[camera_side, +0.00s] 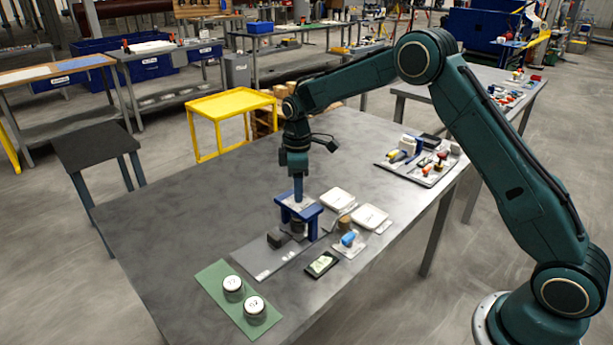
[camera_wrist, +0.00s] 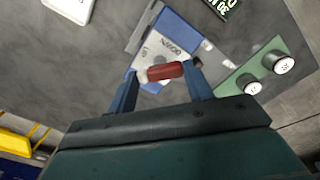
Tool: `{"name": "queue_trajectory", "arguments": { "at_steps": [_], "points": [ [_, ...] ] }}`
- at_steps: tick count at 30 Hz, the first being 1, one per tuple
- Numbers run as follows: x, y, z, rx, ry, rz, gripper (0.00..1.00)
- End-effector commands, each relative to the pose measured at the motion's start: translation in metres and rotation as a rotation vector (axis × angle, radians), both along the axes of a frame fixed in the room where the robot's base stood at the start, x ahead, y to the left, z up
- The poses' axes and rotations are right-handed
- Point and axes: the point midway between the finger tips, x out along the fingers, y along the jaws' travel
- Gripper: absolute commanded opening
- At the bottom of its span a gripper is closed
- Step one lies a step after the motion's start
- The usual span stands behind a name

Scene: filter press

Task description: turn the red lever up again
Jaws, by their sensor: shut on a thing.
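The blue press (camera_side: 312,219) stands on the table under my gripper in the side view. Its blue top also shows in the wrist view (camera_wrist: 178,28), with a white plate (camera_wrist: 152,47) marked DOWN and UP. The red lever (camera_wrist: 167,71) lies across between my two fingers in the wrist view, over the plate. My gripper (camera_wrist: 162,74) is shut on the lever and points down at the press top; it also shows in the side view (camera_side: 298,196). The lever is hidden in the side view. I cannot tell which marking it points to.
A green mat (camera_side: 214,273) with two lidded jars lies at the front left. A small dark display (camera_side: 322,264), a blue-handled tool (camera_side: 349,238) and white dishes (camera_side: 369,217) sit right of the press. A tool tray (camera_side: 402,172) lies farther right. The table's left part is clear.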

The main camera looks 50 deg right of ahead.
Motion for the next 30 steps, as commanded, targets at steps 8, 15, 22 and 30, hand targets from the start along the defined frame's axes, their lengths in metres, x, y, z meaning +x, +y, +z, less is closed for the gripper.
{"name": "queue_trajectory", "arguments": {
  "at_steps": [8,15,22,30],
  "points": [
    [-0.0001,-0.0002,0.0010,-0.001,-0.001,-0.263,0.28],
    [0.0000,-0.0003,0.0011,-0.001,-0.001,-0.490,0.28],
    [0.0000,-0.0003,0.0011,-0.001,-0.001,-0.676,0.28],
    [0.0000,-0.0003,0.0012,-0.001,-0.001,-0.805,0.28]
  ]
}}
